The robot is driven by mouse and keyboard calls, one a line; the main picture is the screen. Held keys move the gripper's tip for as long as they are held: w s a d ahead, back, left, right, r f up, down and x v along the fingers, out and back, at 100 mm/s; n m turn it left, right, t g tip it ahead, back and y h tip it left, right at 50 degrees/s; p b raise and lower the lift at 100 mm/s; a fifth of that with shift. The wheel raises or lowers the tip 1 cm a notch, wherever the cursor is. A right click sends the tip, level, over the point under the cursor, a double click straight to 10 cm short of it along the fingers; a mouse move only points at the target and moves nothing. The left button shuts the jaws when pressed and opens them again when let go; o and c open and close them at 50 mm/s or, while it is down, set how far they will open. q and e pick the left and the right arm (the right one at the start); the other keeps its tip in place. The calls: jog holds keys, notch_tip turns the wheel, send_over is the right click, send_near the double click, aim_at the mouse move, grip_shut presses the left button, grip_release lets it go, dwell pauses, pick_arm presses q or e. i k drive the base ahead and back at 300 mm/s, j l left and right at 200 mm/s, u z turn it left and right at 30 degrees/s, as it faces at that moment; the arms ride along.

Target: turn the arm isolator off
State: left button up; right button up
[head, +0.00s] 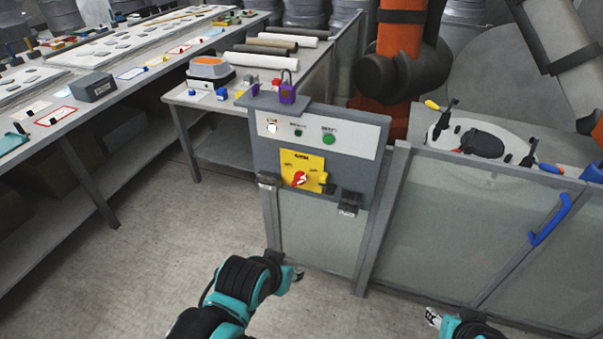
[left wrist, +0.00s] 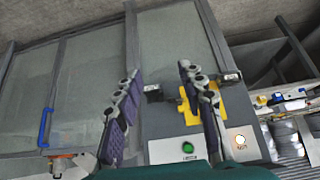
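The arm isolator is a yellow plate (head: 314,164) with a red rotary handle (head: 299,179) on the grey control panel (head: 262,152). The handle looks tilted; its exact setting is too small to read. In the left wrist view the yellow plate (left wrist: 188,112) appears upside down, partly hidden behind a finger. My left gripper (head: 289,270) is below and in front of the panel, apart from it. In the left wrist view its two purple-padded fingers (left wrist: 160,100) are spread with nothing between them. My right gripper (head: 434,318) is at the bottom edge, mostly cut off.
A white lamp (head: 271,128) and a green button (head: 329,139) sit above the isolator. A purple padlock (head: 287,94) is at the panel's top. A fence with a blue handle (head: 550,219) stands right; open floor (head: 190,240) lies left.

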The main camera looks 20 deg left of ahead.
aim_at(300, 178)
jog(key=j+u, duration=0.25)
jog(key=j, duration=0.5)
jog(key=i+j+u, duration=0.1)
jog(key=j+u, duration=0.2)
jog(key=j, duration=0.4)
